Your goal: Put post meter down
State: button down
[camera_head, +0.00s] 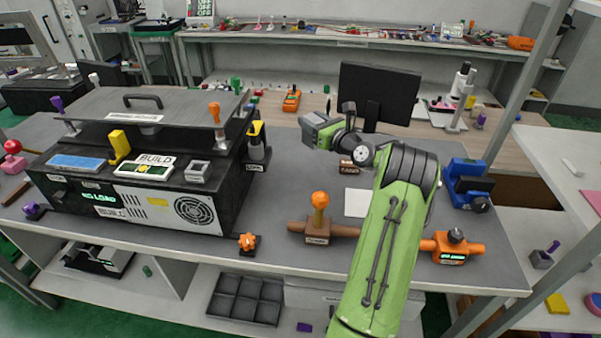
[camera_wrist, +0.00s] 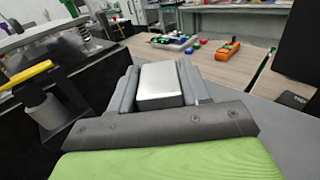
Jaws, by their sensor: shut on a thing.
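My gripper (camera_head: 318,131) is shut on a small grey box, which I take for the post meter (camera_head: 316,118). In the wrist view the box (camera_wrist: 160,84) shows a plain silver-grey face between the two fingers (camera_wrist: 160,88). Its far side and underside are hidden. I cannot tell whether it touches anything below.
The grey bench (camera_head: 285,185) has clear room below my gripper. A black machine (camera_head: 235,165) with levers stands at left. An orange tool (camera_head: 291,100) lies on the wooden table behind.

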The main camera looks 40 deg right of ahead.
notch_tip(320, 180, down, 10)
jog(key=b, duration=0.3)
jog(key=shift+w+a+f, duration=0.1)
jog(key=shift+w, duration=0.05)
jog(key=c, duration=0.5)
grip_release()
jog(key=s, duration=0.7)
jog(key=shift+s+a+p, duration=0.3)
jog(key=shift+a+p, duration=0.05)
